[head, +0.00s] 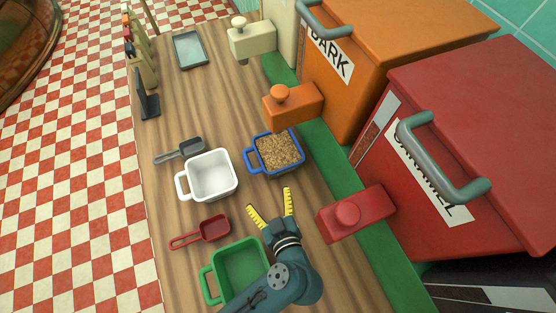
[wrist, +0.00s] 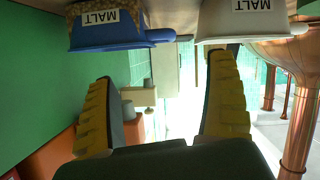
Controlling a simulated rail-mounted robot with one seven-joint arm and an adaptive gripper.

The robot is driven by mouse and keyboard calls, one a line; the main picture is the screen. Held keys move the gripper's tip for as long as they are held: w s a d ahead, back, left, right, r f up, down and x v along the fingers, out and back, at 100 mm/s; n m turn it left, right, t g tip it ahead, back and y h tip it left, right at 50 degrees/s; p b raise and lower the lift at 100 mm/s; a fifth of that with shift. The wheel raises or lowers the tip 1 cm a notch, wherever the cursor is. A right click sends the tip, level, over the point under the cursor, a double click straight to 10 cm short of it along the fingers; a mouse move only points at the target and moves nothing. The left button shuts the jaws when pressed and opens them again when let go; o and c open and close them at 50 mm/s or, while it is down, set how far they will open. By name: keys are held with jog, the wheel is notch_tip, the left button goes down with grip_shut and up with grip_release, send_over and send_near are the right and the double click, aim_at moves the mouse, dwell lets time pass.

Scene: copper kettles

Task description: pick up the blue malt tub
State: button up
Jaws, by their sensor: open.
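The blue malt tub (head: 258,160) stands upright on the wooden counter, filled with grain, its handle toward the left. In the wrist view the blue tub (wrist: 108,35) is at the upper left, with a MALT label on its side. My gripper (head: 268,200) is open and empty, with yellow ridged fingers spread apart. It is just below the blue tub in the head view and not touching it. In the wrist view the open fingers (wrist: 163,65) show with nothing between them.
A white tub (head: 211,176) stands left of the blue one. A green tub (head: 240,265), red scoop (head: 213,228) and grey scoop (head: 190,147) lie nearby. An orange dispenser spout (head: 297,108) juts close above the blue tub; a red spout (head: 352,212) is at right.

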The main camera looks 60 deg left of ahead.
jog(key=x, duration=1)
jog(key=shift+w+a+r+b, duration=0.1)
jog(key=shift+a+r+b, duration=0.05)
jog(key=shift+a+b, duration=0.25)
jog(key=x, duration=0.5)
jog(key=shift+a, duration=0.35)
jog(key=shift+d, duration=0.1)
jog(key=shift+c, duration=0.2)
jog(key=c, duration=1.2)
jog(key=shift+r, duration=0.2)
jog(key=shift+c, duration=0.6)
jog(key=shift+r, duration=0.1)
